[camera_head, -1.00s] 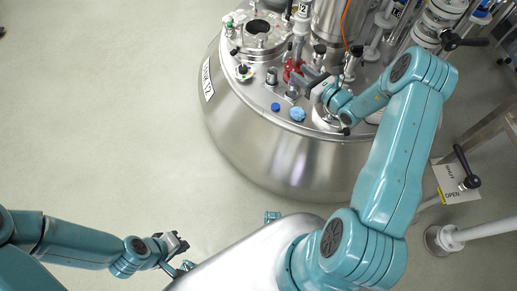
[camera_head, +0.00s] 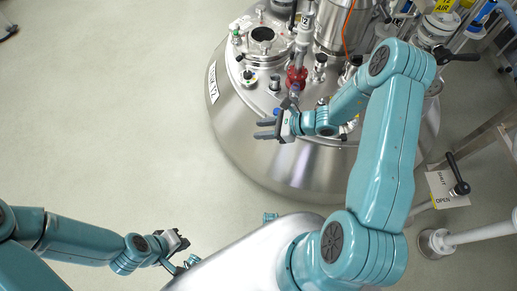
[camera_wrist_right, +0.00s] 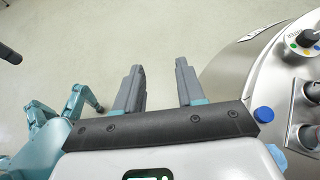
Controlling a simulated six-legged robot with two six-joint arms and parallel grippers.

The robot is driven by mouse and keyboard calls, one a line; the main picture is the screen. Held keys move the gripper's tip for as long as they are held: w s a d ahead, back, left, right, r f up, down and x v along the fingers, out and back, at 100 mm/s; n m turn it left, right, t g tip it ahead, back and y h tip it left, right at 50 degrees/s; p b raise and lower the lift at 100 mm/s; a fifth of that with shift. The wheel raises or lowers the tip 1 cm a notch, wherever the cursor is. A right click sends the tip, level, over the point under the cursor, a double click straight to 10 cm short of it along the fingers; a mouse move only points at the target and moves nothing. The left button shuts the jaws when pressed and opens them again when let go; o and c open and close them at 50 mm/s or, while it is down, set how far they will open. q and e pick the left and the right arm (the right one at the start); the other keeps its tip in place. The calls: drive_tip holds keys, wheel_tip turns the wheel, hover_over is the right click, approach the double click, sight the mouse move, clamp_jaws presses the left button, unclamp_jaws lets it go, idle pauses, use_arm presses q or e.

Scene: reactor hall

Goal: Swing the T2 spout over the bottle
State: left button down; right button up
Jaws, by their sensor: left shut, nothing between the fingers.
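A pale pipe (camera_head: 304,32) with a small label, partly legible and possibly T2, stands on the steel vessel's lid. A red fitting (camera_head: 296,77) sits at its lower end; I cannot make out the spout's outlet clearly. I cannot pick out the bottle in either view. My right gripper (camera_head: 266,130) is at the vessel's front left edge, below the red fitting and apart from it. In the right wrist view its fingers (camera_wrist_right: 160,70) stand apart with only floor between them. My left gripper (camera_head: 182,242) is shut and empty, low over the floor at lower left.
The steel vessel (camera_head: 260,150) carries a round port (camera_head: 262,35), knobs and fittings close together on its lid. A blue cap (camera_wrist_right: 264,114) shows beside my right gripper in the wrist view. A lever with a SHUT/OPEN plate (camera_head: 447,187) stands at right.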

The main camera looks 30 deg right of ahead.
drive_tip(key=s+a+n+g+p, duration=0.2)
drive_tip(key=s+a+n+g, duration=0.2)
drive_tip(key=s+a, duration=0.1)
drive_tip(key=shift+s+a, duration=0.3)
drive_tip(key=shift+s, duration=0.3)
